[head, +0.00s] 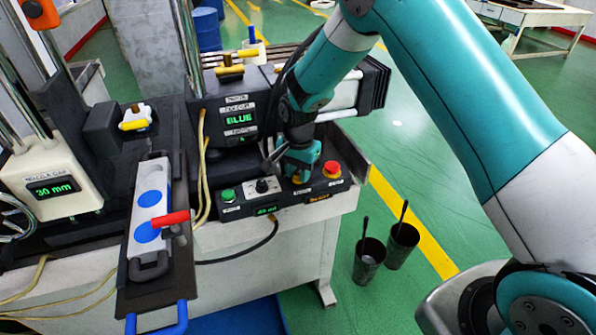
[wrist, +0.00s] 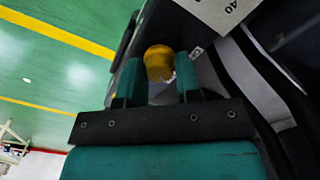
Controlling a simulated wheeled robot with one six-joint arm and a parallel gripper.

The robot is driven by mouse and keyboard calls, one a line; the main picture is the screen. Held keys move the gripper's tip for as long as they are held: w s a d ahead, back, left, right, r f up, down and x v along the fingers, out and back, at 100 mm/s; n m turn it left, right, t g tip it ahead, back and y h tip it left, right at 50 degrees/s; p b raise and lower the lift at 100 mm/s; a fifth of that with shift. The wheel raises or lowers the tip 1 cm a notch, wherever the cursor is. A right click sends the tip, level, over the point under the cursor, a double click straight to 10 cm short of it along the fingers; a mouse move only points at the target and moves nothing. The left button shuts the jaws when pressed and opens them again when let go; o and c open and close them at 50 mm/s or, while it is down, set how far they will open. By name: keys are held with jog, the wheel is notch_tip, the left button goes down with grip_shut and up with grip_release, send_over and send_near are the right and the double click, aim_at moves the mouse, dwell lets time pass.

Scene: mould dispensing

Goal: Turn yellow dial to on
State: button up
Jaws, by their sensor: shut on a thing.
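The yellow dial (wrist: 158,62) sits between the two teal fingers of my gripper (wrist: 158,80) in the wrist view. My gripper is shut on it. In the head view my gripper (head: 299,172) reaches down to the black control panel (head: 290,205), between a black knob (head: 262,186) and a red button (head: 332,169). There the fingers mostly hide the dial, and its pointing direction cannot be told.
A green button (head: 228,195) is at the panel's left end. A display reading BLUE (head: 240,119) stands behind. A red-handled clamp (head: 170,219) on a mould is to the left. Two dark cups (head: 369,260) stand on the floor at right.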

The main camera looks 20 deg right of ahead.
jog(key=o, duration=0.9)
notch_tip(320, 180, up, 18)
jog(key=b, duration=0.2)
jog(key=shift+f, duration=0.25)
jog(key=s+a+r+n+y, duration=0.2)
jog(key=s+n, duration=0.6)
jog(key=s, duration=0.7)
jog(key=s+a+r+n+y, duration=0.2)
jog(key=s+n, duration=0.6)
jog(key=s, duration=0.8)
jog(key=shift+a+r+n, duration=0.35)
jog(key=shift+r+n, duration=0.05)
jog(key=shift+r, duration=0.15)
